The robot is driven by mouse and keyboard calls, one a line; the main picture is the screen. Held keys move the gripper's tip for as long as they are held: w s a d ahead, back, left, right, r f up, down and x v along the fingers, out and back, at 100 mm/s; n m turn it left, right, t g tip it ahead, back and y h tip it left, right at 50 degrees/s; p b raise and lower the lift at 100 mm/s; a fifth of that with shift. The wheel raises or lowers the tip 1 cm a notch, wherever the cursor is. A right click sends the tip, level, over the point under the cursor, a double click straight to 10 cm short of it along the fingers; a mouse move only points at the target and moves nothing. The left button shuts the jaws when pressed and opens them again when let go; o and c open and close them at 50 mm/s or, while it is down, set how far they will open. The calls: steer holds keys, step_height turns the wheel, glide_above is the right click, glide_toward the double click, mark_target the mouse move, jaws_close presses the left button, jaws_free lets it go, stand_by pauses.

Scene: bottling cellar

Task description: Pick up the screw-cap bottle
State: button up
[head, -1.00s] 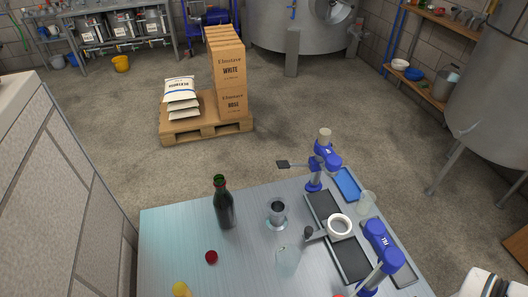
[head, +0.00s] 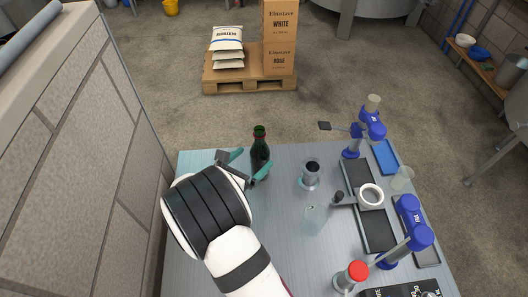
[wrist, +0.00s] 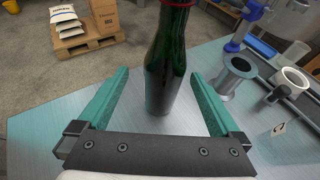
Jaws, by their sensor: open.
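A dark green glass bottle (head: 260,152) with a red band near its mouth stands upright near the table's far edge. In the wrist view its body (wrist: 166,72) shows between the fingers, with gaps on both sides and its top cut off by the frame. My gripper (head: 252,164) is open and empty, its teal fingers beside the lower part of the bottle. In the wrist view the open fingers (wrist: 160,74) point towards the bottle. I cannot tell how far the bottle reaches in between the fingertips. Whether a cap sits on it is unclear.
A metal cup (head: 311,172) stands right of the bottle, with a clear glass (head: 315,218) nearer. A portafilter-like ring tool (head: 371,194) lies on a dark tray (head: 376,229). Blue stands (head: 366,131) line the right.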

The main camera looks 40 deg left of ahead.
mark_target(265, 153)
steer(key=x, duration=0.5)
steer(key=f+x, duration=0.1)
steer(key=x, duration=0.1)
steer(key=shift+d+f, duration=0.15)
steer(key=shift+d, duration=0.15)
jaws_close()
